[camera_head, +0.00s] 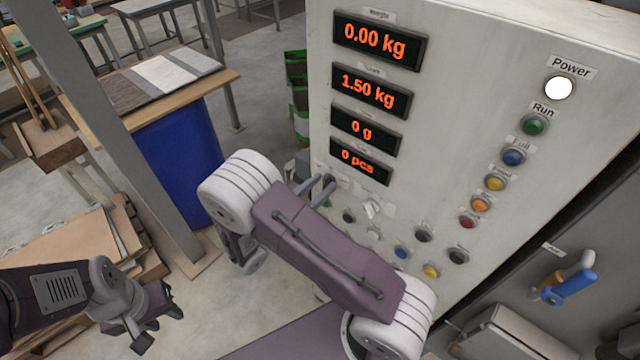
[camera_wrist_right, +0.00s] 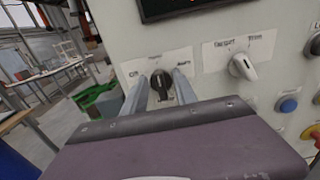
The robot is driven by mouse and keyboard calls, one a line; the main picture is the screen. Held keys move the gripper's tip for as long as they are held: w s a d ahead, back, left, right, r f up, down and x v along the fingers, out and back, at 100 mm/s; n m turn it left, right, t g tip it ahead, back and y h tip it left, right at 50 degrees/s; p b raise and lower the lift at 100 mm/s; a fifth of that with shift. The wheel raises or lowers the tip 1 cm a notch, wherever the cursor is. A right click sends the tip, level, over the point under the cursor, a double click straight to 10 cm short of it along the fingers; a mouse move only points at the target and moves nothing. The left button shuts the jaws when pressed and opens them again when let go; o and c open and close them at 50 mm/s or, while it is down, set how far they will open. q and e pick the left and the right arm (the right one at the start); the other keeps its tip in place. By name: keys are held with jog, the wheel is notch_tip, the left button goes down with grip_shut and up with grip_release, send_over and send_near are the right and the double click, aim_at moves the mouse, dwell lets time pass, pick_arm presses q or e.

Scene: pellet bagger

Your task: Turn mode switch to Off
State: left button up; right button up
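The mode switch is a black knob (camera_wrist_right: 161,84) on the grey panel in the right wrist view, with "Off" readable on its label to the left and a blurred word to the right. The knob's grip stands about upright. My right gripper (camera_wrist_right: 163,82) is open, with one finger on each side of the knob. A small gap seems to show on both sides; contact is unclear. In the head view my right arm hides most of this area. My left gripper (camera_head: 156,322) is open and empty at lower left, away from the panel.
A white selector switch (camera_wrist_right: 243,66) sits right of the knob. A blue button (camera_wrist_right: 288,105) and a red-and-yellow button lie further right. Readouts (camera_head: 380,40) and coloured lamps (camera_head: 534,125) fill the upper panel. A table (camera_head: 225,77) and a grey post (camera_head: 110,110) stand left.

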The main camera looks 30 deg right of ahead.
grip_shut()
jog(key=n+p, duration=0.2)
jog(key=shift+w+r+n, duration=0.1)
jog(key=shift+r+n, duration=0.05)
jog(key=shift+n, duration=0.15)
jog(key=shift+w+a+f+n+p, duration=0.15)
jog(key=shift+n+p, duration=0.65)
jog(key=shift+n, duration=0.75)
jog(key=shift+w+f+n+p, duration=0.1)
jog(key=shift+n+p, duration=0.7)
jog(key=shift+n, duration=0.7)
jog(key=shift+w+a+f+n+p, duration=0.15)
jog(key=shift+n+p, duration=0.65)
jog(key=shift+n, duration=0.75)
jog(key=shift+d, duration=0.1)
jog(key=shift+n, duration=0.3)
